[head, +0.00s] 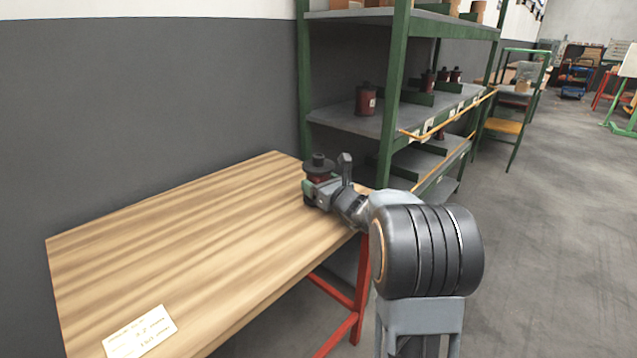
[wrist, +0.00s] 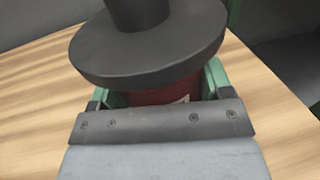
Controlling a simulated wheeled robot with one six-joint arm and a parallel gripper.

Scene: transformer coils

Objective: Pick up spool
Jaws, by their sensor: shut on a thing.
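The spool (head: 318,167) has a dark top flange with a dark hub and a reddish-brown wound body. It is at the far right end of the wooden table (head: 190,235). In the wrist view the spool (wrist: 148,45) fills the upper middle, with its flange above the jaws. My gripper (head: 316,187) is shut on the spool's wound body, with a green finger on each side of it. The spool looks upright. Its lower end is hidden, so I cannot tell whether it touches the table.
A green shelf rack (head: 393,95) stands just behind and right of the table, holding more red spools (head: 366,99). A paper label (head: 140,332) lies at the table's near left. A grey wall is behind. Most of the tabletop is clear, and open floor lies to the right.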

